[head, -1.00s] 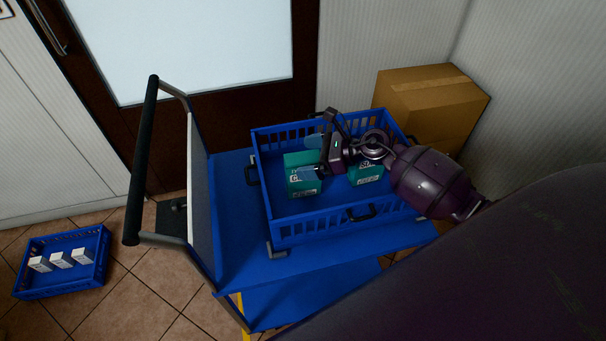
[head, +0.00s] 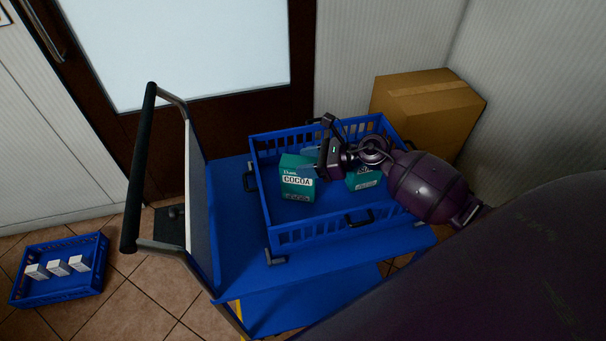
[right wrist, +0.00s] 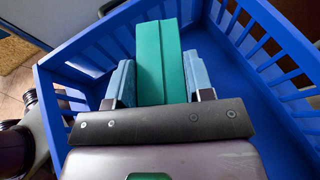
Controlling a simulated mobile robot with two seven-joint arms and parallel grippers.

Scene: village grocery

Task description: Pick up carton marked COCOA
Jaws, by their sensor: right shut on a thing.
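The teal carton marked COCOA (head: 298,183) stands upright in the left part of the blue crate (head: 310,234), its label facing me. My right gripper (head: 310,151) reaches in from the right at the carton's upper part. In the right wrist view the green carton (right wrist: 159,55) sits between the two blue finger pads of the right gripper (right wrist: 160,82), which is shut on it. I cannot tell whether its base touches the crate floor. A second teal carton (head: 366,181) is in the crate below my right wrist, its label partly hidden. My left gripper is not in view.
The crate rests on a blue cart (head: 235,230) with a black handle (head: 140,165). A cardboard box (head: 430,105) stands behind it at right. A small blue crate (head: 60,289) with white boxes (head: 58,267) is on the floor at left.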

